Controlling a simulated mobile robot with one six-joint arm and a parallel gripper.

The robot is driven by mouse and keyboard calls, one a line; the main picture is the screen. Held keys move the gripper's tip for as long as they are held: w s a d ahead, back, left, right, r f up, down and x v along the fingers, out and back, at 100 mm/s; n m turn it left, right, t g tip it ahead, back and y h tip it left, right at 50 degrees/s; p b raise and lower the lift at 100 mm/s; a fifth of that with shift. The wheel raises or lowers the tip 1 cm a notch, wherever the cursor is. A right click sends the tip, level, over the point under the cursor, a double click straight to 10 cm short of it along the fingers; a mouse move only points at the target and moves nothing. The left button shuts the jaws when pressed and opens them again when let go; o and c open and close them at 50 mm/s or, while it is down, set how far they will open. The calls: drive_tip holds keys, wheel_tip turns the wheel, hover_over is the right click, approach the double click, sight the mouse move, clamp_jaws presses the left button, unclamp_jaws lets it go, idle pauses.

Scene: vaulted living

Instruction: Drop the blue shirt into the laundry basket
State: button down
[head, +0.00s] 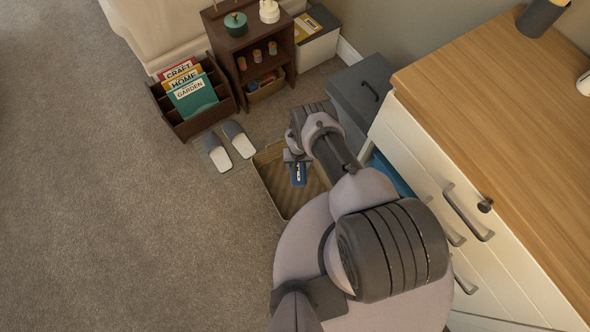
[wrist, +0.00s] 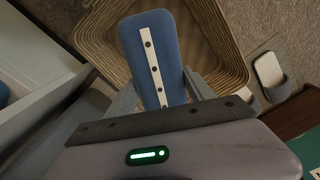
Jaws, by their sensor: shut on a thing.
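The blue shirt (wrist: 174,35) is a small folded bundle with a white button strip down its front. My gripper (wrist: 160,85) is shut on it, one finger on each side. In the head view the shirt (head: 299,178) hangs from my gripper (head: 297,165) over the laundry basket (head: 268,158). The basket is a tan woven box standing on the carpet. In the wrist view the shirt lies in front of the basket (wrist: 232,35), apart from its floor as far as I can tell. My arm hides the basket's right side.
An open drawer with something blue (head: 391,174) in it is beside my arm, under a wood-topped dresser (head: 490,120). Grey slippers (head: 238,139) lie left of the basket. A magazine rack (head: 190,100) and a dark shelf (head: 250,55) stand beyond. Carpet at left is clear.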

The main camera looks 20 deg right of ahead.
drive_tip(key=shift+f, duration=0.4)
drive_tip(key=shift+w+r, duration=0.1)
drive_tip(key=shift+c, duration=1.4)
unclamp_jaws()
wheel_tip(320, 180, up, 18)
drive_tip(key=p, duration=0.9)
drive_tip(key=shift+f+p, duration=0.25)
drive_tip(key=shift+p, duration=0.1)
